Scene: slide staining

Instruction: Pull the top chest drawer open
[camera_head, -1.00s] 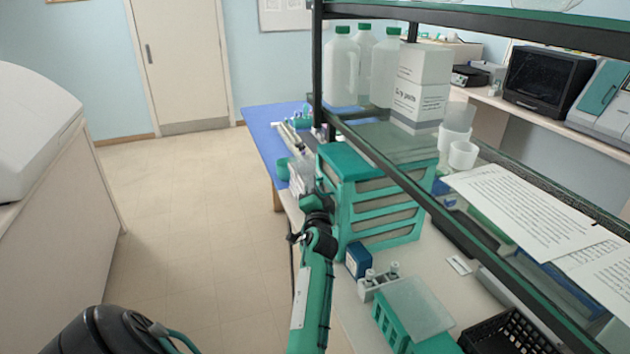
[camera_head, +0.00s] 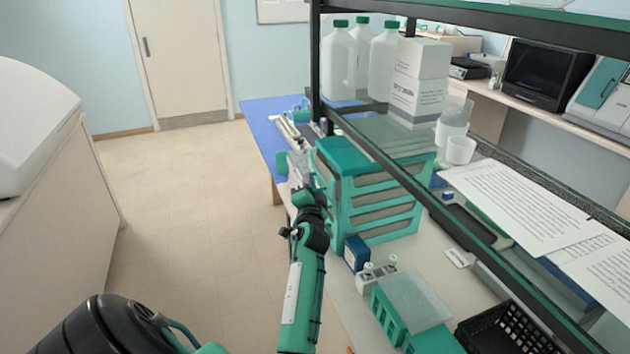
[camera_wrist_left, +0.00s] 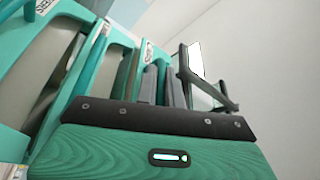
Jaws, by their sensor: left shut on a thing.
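The green drawer chest (camera_head: 372,160) stands on the bench under the glass shelf, its side with grey panels facing me. Its drawer fronts face left and are mostly hidden in the head view. My left gripper (camera_head: 301,178) is at the chest's upper left front edge, partly hidden by my own wrist. In the left wrist view the gripper fingers (camera_wrist_left: 160,83) are close together at the chest's green front (camera_wrist_left: 110,55), shut on what appears to be the top drawer's handle, which is largely hidden. How far the drawer stands out cannot be told. My right gripper is not in view.
A blue box (camera_head: 356,252), a small vial rack (camera_head: 377,272) and a green rack (camera_head: 390,312) stand on the bench nearer me. The glass shelf (camera_head: 385,150) with white bottles (camera_head: 339,62) overhangs the chest. The floor (camera_head: 185,230) left of the bench is clear.

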